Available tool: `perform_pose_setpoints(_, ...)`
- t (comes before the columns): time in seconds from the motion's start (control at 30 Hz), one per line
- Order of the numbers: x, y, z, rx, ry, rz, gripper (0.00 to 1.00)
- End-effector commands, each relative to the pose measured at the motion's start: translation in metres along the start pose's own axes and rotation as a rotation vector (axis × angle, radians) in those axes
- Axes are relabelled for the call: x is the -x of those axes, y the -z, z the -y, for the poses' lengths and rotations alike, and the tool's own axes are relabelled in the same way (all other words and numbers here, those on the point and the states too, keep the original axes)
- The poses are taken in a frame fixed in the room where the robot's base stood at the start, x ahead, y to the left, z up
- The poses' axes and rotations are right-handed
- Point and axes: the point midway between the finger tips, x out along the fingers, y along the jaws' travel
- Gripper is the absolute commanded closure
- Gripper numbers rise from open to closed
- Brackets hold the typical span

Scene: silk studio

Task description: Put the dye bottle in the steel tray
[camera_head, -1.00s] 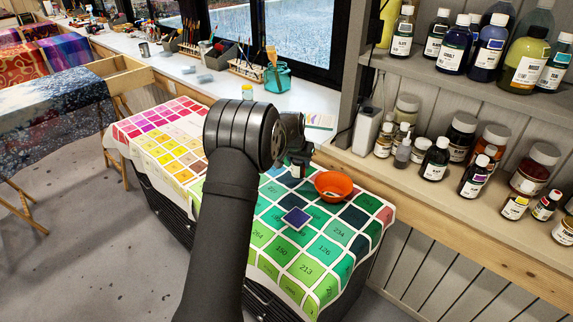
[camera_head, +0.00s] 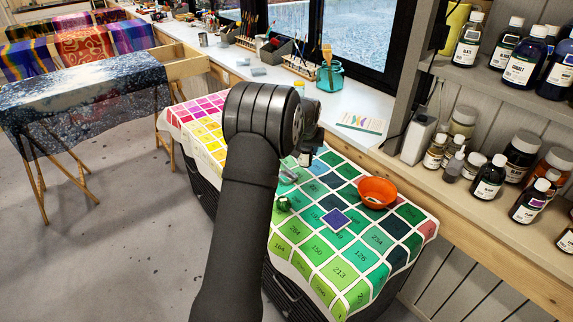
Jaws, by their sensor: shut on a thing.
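My gripper (camera_head: 309,150) is beyond the end of my black arm, above the far part of the colour-chart cloth. Its fingers are small and partly hidden by the wrist. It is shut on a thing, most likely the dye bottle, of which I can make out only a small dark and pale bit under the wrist.
The colour-chart cloth (camera_head: 341,275) covers a dark crate-like stand. On it are an orange bowl (camera_head: 377,192), a purple square (camera_head: 336,219) and a small green object (camera_head: 282,204). Shelves of bottles (camera_head: 489,176) stand right. A windowsill with a teal jar (camera_head: 330,76) runs behind.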

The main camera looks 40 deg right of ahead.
Motion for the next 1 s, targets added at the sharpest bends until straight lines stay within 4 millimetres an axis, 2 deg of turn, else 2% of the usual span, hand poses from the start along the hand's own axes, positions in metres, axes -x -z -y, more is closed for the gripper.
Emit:
perform_pose_setpoints(0.03, -0.010, 0.003, 0.012, 0.004, 0.002, 0.001, 0.80)
perform_pose_setpoints(0.2, -0.039, 0.012, 0.045, 0.003, 0.001, 0.001, 0.80)
perform_pose_setpoints(0.4, -0.058, 0.019, 0.067, -0.001, 0.000, 0.000, 0.80)
perform_pose_setpoints(0.57, -0.066, 0.018, 0.070, -0.002, -0.001, 0.001, 0.80)
perform_pose_setpoints(0.8, -0.096, 0.004, 0.070, -0.003, -0.002, 0.000, 0.80)
perform_pose_setpoints(1.0, -0.098, 0.004, 0.069, -0.003, -0.002, -0.002, 0.80)
